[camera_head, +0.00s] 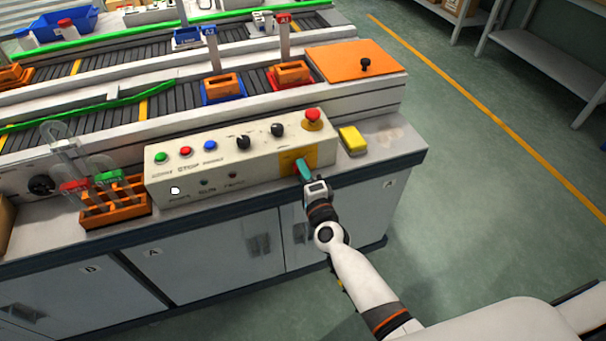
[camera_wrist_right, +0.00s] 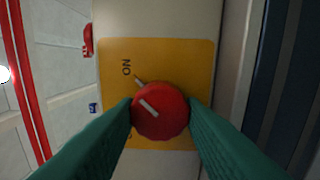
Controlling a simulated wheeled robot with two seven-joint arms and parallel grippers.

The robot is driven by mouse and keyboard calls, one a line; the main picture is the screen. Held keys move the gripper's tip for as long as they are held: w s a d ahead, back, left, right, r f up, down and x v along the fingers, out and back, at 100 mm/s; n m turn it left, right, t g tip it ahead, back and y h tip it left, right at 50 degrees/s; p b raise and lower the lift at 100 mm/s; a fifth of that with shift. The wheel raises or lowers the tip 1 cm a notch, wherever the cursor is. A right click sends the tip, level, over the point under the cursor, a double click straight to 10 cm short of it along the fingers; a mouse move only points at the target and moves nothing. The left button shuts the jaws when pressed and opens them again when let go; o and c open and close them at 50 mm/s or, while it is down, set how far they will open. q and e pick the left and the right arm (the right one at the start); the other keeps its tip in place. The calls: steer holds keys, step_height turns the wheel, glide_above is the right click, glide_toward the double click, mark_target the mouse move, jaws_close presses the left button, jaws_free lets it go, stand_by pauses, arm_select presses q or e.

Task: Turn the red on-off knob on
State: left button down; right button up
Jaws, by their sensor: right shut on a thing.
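The red on-off knob (camera_wrist_right: 160,110) sits on a yellow plate (camera_wrist_right: 185,62) in the right wrist view. The word ON is on the plate, above and left of the knob. The white mark on the knob slants to the upper left, roughly toward a small line on the plate near ON. The fingers of my right gripper (camera_wrist_right: 160,112) are shut on the knob from both sides. In the head view my right gripper (camera_head: 303,170) is at the yellow plate (camera_head: 287,162) on the control box front, and hides the knob. My left gripper is not in view.
The white control box (camera_head: 232,165) carries coloured buttons, black knobs and a red emergency button (camera_head: 312,119). A yellow block (camera_head: 352,140) lies right of it. An orange rack (camera_head: 112,205) with tubes stands left of it. Conveyors run behind. The floor at right is clear.

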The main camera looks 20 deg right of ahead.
steer(key=shift+m, duration=0.3)
steer(key=o, duration=1)
steer(key=shift+s, duration=0.15)
steer(key=s, duration=1.1)
steer(key=shift+s+d+f+b, duration=0.15)
steer(key=shift+s+d+b, duration=0.05)
steer(key=shift+s+b, duration=0.2)
